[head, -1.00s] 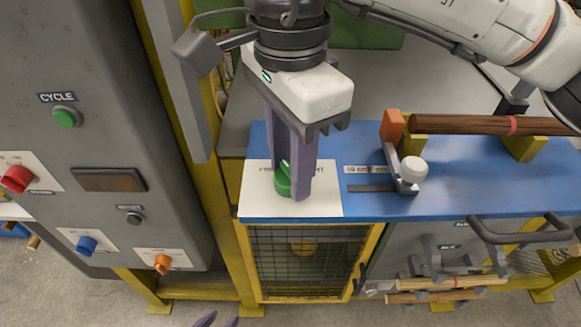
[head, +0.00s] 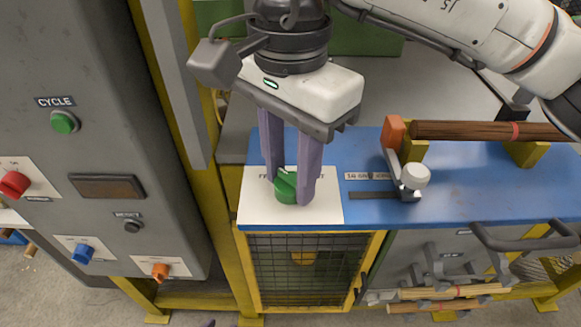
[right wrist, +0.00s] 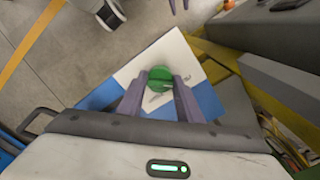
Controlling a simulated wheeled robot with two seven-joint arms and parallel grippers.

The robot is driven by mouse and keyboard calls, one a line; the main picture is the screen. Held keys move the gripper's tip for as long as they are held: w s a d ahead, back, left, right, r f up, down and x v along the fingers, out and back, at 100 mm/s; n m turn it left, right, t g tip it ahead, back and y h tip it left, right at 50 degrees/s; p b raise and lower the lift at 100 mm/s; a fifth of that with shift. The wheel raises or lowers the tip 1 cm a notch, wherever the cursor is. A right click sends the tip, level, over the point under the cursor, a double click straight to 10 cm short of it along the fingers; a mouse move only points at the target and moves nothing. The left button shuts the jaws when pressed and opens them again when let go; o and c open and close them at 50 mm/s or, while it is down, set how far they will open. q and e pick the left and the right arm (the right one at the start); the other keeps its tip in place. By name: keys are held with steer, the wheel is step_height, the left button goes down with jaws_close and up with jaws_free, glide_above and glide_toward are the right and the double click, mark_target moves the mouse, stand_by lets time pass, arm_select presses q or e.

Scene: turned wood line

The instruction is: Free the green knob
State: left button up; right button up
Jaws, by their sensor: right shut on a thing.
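The green knob (head: 287,187) stands on a white label plate at the left front of the blue bench top. My right gripper (head: 291,187) reaches down from above, with one purple finger on each side of the knob, and is shut on it. In the right wrist view the knob (right wrist: 160,78) sits between the two fingertips, with a ridge across its top. The fingers cover part of the plate's lettering. Only a bit of my left gripper (head: 208,323) shows at the bottom edge of the head view, so its jaws cannot be judged.
A white-knobbed clamp with an orange end (head: 408,172) stands right of the plate. A dark wooden rod (head: 470,131) lies on yellow supports. A grey control cabinet (head: 150,130) and yellow post stand left. A mesh door (head: 305,275) and a dark handle (head: 520,238) are below.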

mark_target(289, 176)
steer(key=o, duration=1)
steer(key=shift+o, duration=0.2)
steer(key=shift+r, duration=0.15)
step_height(289, 176, up, 10)
steer(key=p, duration=0.1)
